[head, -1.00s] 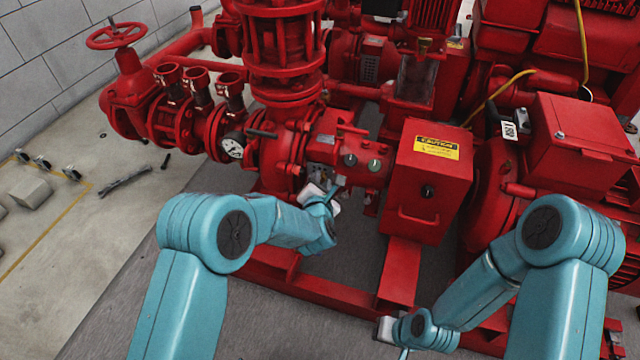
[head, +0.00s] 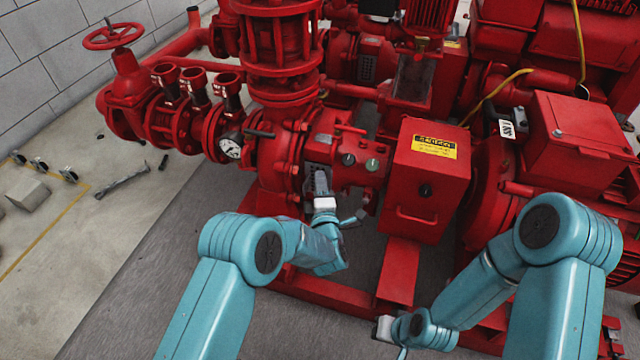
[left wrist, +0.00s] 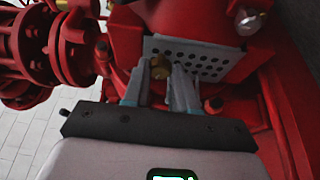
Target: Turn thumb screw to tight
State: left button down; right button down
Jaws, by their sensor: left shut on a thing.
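The brass-coloured thumb screw (left wrist: 160,67) sits in front of a grey perforated plate (left wrist: 205,62) in the left wrist view. My left gripper (left wrist: 163,76) is shut on the thumb screw, with one finger on each side. In the head view my left gripper (head: 320,188) reaches up to the pump's front beside the perforated plate; the screw itself is too small or hidden to make out there. My right gripper (head: 385,328) is low at the bottom of the head view, away from the pump's front; its fingers are not clear.
A red control box (head: 430,180) with a yellow caution label stands right of the left gripper. A pressure gauge (head: 231,147) is to the left. Red base rails (head: 325,290) run below. Grey floor at the lower left is free.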

pick_arm(q)
jog(key=shift+w+a+f+m+t+h, duration=0.15)
jog(key=shift+m+t+h, duration=0.6)
jog(key=shift+m, duration=2.1)
jog(key=shift+s+a+f+m+t+h, duration=0.15)
jog(key=shift+m+t+h, duration=0.6)
jog(key=shift+m, duration=2.15)
jog(key=shift+w+a+f+m+t+h, duration=0.1)
jog(key=shift+f+m+t+h, duration=0.15)
jog(key=shift+m+h, duration=1.8)
jog(key=shift+m+y, duration=0.65)
jog(key=shift+m, duration=0.45)
jog(key=c, duration=0.9)
grip_release()
jog(key=shift+r, duration=0.1)
